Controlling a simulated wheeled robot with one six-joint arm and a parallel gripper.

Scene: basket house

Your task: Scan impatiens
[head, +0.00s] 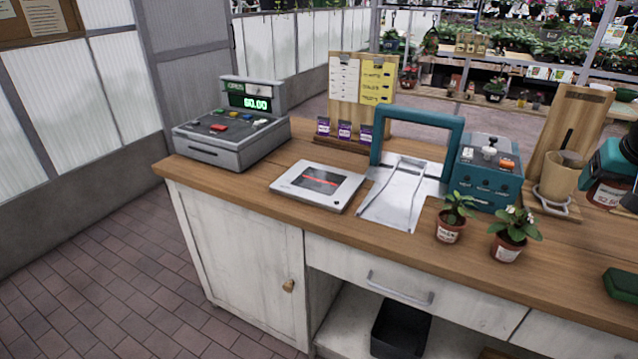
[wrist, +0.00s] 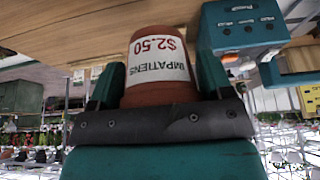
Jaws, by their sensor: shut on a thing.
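The impatiens pot (wrist: 146,84) is terracotta with a white label reading IMPATIENS $2.50, upside down in the wrist view. My teal gripper (wrist: 156,72) is shut on it, one finger on each side. In the head view my gripper (head: 610,170) is at the right edge, holding the pot (head: 600,192) above the counter's right part; its plant is not visible. A flat white scanner (head: 290,192) with a red line on its dark window lies on the counter, well left of my gripper. A grey cash register (head: 222,140) with green digits stands at the counter's left end.
A teal arch (head: 418,117) stands over a metal chute (head: 398,205) right of the scanner, beside a teal button box (head: 487,172). Two small potted plants (head: 449,228) (head: 508,245) stand near the front edge. A tan cup (head: 560,178) stands left of my gripper.

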